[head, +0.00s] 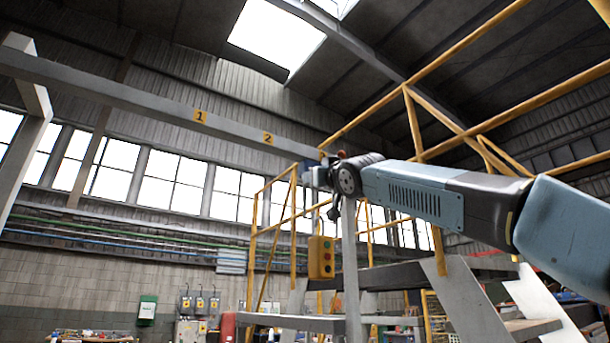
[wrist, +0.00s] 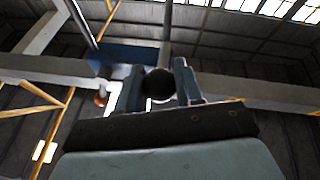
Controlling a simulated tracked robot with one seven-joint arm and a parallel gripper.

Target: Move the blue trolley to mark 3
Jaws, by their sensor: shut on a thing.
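A grey overhead beam (head: 130,98) carries yellow plates for mark 1 (head: 200,117) and mark 2 (head: 268,138). I cannot see a mark 3 plate. The blue trolley (wrist: 126,54) is on the beam in the wrist view, just beyond my fingers. In the head view, a small blue part shows at the end of my arm, mostly hidden by my wrist. My gripper (wrist: 159,86) is shut on a dark round knob (wrist: 158,84) between its two fingers. The knob is in front of the trolley; how they join is hidden.
A yellow control box (head: 321,257) with coloured buttons hangs below my wrist. Yellow railings (head: 275,215) and a grey stepped platform (head: 405,275) stand behind and below my arm. A grey post (head: 28,150) supports the beam at the left. The space under the beam's left part looks clear.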

